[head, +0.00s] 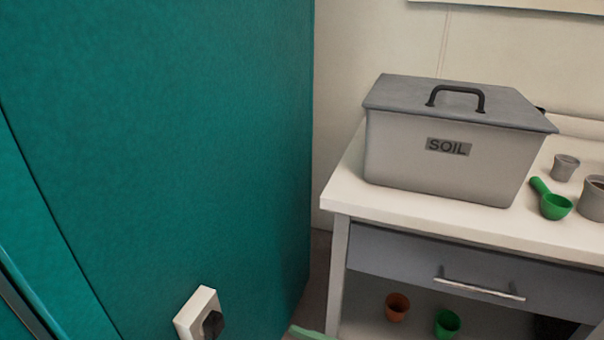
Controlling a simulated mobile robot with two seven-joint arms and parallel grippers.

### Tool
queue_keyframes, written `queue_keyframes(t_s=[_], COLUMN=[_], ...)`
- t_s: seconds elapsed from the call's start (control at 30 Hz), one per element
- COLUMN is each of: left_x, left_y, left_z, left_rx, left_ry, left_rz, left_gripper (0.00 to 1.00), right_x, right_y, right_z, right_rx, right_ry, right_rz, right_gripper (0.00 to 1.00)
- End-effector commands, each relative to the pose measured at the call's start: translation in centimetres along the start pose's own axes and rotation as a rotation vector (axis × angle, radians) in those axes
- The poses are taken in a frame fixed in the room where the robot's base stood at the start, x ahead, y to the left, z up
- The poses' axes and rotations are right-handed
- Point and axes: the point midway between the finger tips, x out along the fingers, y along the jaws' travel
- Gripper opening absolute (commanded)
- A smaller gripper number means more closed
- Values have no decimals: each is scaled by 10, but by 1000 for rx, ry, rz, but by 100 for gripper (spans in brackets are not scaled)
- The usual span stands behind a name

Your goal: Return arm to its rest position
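Neither of my grippers can be made out in the head view, and no arm is clearly visible. A small white block with a dark part (198,314) shows at the bottom edge, in front of or on the teal panel. I cannot tell what it is. A sliver of something pale green (306,333) shows at the bottom edge; the rest is cut off.
A large teal panel (170,150) fills the left. On the right, a white bench (440,212) holds a lidded grey SOIL bin (440,160), a green scoop (553,204) and grey pots (565,167). Below are a drawer (430,265) and small orange (397,307) and green (447,323) pots.

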Motion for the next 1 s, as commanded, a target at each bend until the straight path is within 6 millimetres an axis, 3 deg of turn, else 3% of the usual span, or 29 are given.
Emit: queue_keyframes(t_s=[0.13,0.27,0.4,0.47,0.63,0.67,0.7,0.73,1.0], left_x=[0,0,0,0,0,0,0,-10,-44], left_y=[0,0,0,0,0,0,0,0,-3], left_z=[0,0,0,0,0,0,0,-13,-38], left_rx=[0,0,0,0,0,0,0,-4,-36], left_ry=[0,0,0,0,0,0,0,-13,-104], left_rz=[0,0,0,0,0,0,0,-2,-14], left_gripper=[0,0,0,0,0,0,0,0,0], right_x=[-13,-48,-95,-115,-159,-165,-172,-170,-181], right_y=[-16,-45,-65,-65,-39,-31,-19,-21,-7], right_z=[20,21,-11,-32,-92,-102,-115,-94,-56], right_rx=[445,1065,1738,2003,2661,-2735,-2574,-2598,-2525], right_ry=[-174,-426,-733,-870,-1280,1342,1302,1310,1303], right_rz=[-152,-333,-492,-548,-675,688,639,652,743], right_gripper=[79,79,79,79,79,79,79,79,79])
